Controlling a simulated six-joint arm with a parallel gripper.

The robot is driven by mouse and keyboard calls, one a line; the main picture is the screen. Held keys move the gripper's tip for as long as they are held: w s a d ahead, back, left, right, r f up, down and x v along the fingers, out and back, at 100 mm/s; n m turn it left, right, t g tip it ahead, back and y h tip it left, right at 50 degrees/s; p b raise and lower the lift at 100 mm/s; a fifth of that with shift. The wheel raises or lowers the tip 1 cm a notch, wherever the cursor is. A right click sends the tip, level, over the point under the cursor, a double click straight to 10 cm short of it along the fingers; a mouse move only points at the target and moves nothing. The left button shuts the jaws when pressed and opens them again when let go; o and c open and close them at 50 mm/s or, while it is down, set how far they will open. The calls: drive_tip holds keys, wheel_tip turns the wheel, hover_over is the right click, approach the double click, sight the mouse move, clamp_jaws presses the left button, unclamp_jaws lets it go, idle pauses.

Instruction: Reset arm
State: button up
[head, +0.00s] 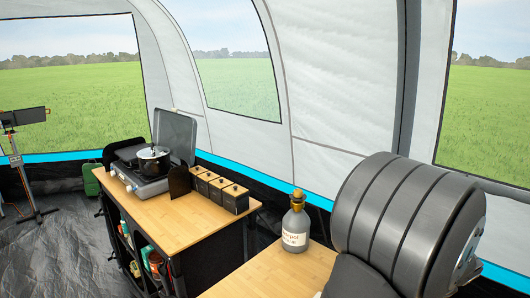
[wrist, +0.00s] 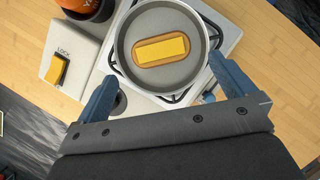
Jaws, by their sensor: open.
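My gripper (wrist: 165,72) shows in the wrist view with its two blue fingers spread wide apart. Nothing is between the fingers. They point toward a round grey pan (wrist: 124,62) on a stove (wrist: 233,33), seen from above. I cannot tell how high the fingers are above the pan. The head view does not show the gripper.
The head view shows a wooden counter (head: 165,215), a lidded pot (head: 154,160), several small boxes (head: 219,190) and a corked bottle (head: 296,224).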

drive_tip(key=x, duration=0.6)
drive_tip(key=shift+w+f, duration=0.1)
drive_tip(key=shift+f, duration=0.25)
drive_tip(key=v, duration=0.2)
drive_tip(key=w+v, duration=0.1)
drive_tip(key=v, duration=0.2)
drive_tip(key=shift+d+r, duration=0.2)
drive_tip(key=shift+r, duration=0.1)
drive_tip(key=s+d+r+m, duration=0.1)
drive_tip(key=s+d+r, duration=0.15)
drive_tip(key=s, duration=0.75)
drive_tip(key=s+d+r+m, duration=0.1)
drive_tip(key=s+r, duration=0.2)
drive_tip(key=s, duration=0.6)
drive_tip(key=s+a+f+m+h, duration=0.1)
drive_tip(key=s+a+f+m, duration=0.1)
drive_tip(key=s, duration=0.6)
drive_tip(key=s+a+f+m+g+h, duration=0.1)
drive_tip(key=s+a+m, duration=0.2)
drive_tip(key=s, duration=0.5)
drive_tip(key=s+a+f+m+h, duration=0.1)
drive_tip(key=s+a+f+m, duration=0.1)
drive_tip(key=s, duration=0.6)
drive_tip(key=shift+s+a+f+m+g+h, duration=0.35)
drive_tip(key=shift+a+m, duration=0.45)
drive_tip(key=shift+a, duration=0.55)
